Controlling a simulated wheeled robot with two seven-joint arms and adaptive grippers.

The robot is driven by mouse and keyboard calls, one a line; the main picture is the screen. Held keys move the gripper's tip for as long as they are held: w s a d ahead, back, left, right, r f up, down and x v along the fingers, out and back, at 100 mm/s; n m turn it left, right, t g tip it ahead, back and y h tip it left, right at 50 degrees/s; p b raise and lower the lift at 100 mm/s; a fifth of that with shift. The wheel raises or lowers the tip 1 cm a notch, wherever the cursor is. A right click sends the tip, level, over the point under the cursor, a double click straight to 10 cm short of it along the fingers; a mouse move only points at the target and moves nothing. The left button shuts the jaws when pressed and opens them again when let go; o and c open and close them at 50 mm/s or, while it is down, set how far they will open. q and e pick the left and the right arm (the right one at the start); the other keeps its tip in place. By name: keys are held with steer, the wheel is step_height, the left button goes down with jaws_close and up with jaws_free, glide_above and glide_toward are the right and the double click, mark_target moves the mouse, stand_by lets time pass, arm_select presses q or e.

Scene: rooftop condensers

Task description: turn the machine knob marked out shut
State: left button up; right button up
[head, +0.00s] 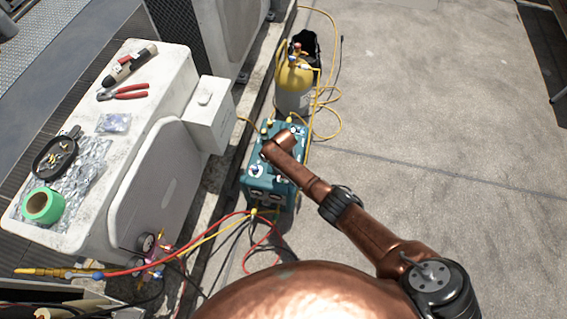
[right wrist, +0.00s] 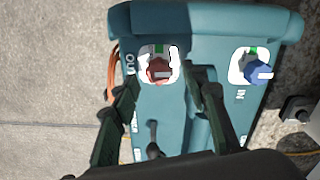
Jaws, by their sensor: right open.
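The teal machine (head: 258,172) stands on the ground in the head view and fills much of the right wrist view (right wrist: 205,20). The red knob (right wrist: 158,66) is on a white dial beside the letters OUT, with a green patch at the dial's top. A blue knob (right wrist: 257,73) beside the letters IN is to its right. My right gripper (right wrist: 160,80) is open, with its fingers on either side of the red knob and apart from it. I cannot tell how deep the fingertips are. In the head view my right arm covers part of the machine. My left gripper is not in view.
A yellow-topped gas cylinder (head: 294,85) stands behind the machine, with yellow hoses around it. A white condenser (head: 165,190) with tools and green tape (head: 42,206) is at left. Red and yellow hoses (head: 205,236) run in front. Concrete (head: 430,120) at right is clear.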

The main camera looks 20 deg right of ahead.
step_height(320, 180, up, 10)
stand_by(0.4)
steer(key=shift+d, duration=0.1)
steer(key=s+d+f+n, duration=0.1)
steer(key=s+d+f, duration=0.2)
steer(key=s+f, duration=0.8)
steer(key=s+d+f+n, duration=0.1)
steer(key=s+d+f, duration=0.1)
steer(key=s+f, duration=0.95)
arm_select(q)
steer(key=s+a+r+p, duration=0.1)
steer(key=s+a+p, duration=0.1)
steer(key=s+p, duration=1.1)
steer(key=p, duration=0.4)
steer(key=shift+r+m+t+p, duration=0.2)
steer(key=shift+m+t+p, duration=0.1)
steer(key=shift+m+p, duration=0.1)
arm_select(e)
steer(key=s+d+n, duration=0.1)
steer(key=s+d, duration=0.2)
steer(key=s, duration=1.2)
steer(key=s+d+n, duration=0.1)
steer(key=s+d, duration=0.2)
steer(key=s, duration=1.3)
steer(key=s+d+n, duration=0.1)
steer(key=s+d, duration=0.1)
steer(key=s, duration=1.3)
steer(key=shift+s+d, duration=0.4)
